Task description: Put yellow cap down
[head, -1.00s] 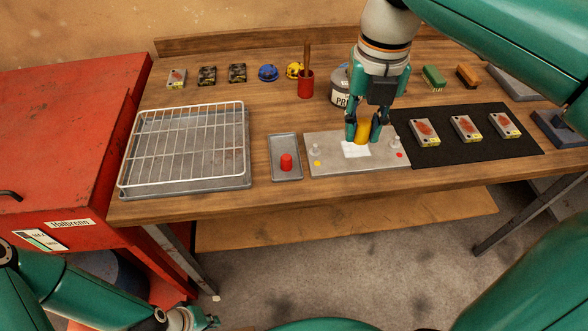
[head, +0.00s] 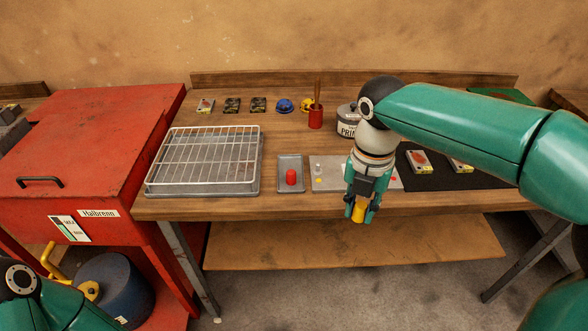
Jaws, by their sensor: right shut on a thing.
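The yellow cap (head: 358,214) is between the fingers of my right gripper (head: 361,209). The gripper points down and is shut on the cap, which shows over the bench's front edge in the head view. A small grey tray (head: 290,162) on the bench holds a red cap (head: 291,177). To its right lies a light grey plate (head: 329,183) with a small post and a yellow dot on its left and a red dot on its right. My right gripper and wrist hide the middle of this plate. My left gripper is out of view.
A wire rack (head: 207,157) on a metal tray takes up the bench's left side. A black mat (head: 477,180) with boxes (head: 419,162) lies at right, partly behind my right arm. A red cup (head: 315,117) and a primer can (head: 347,122) stand behind the plate.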

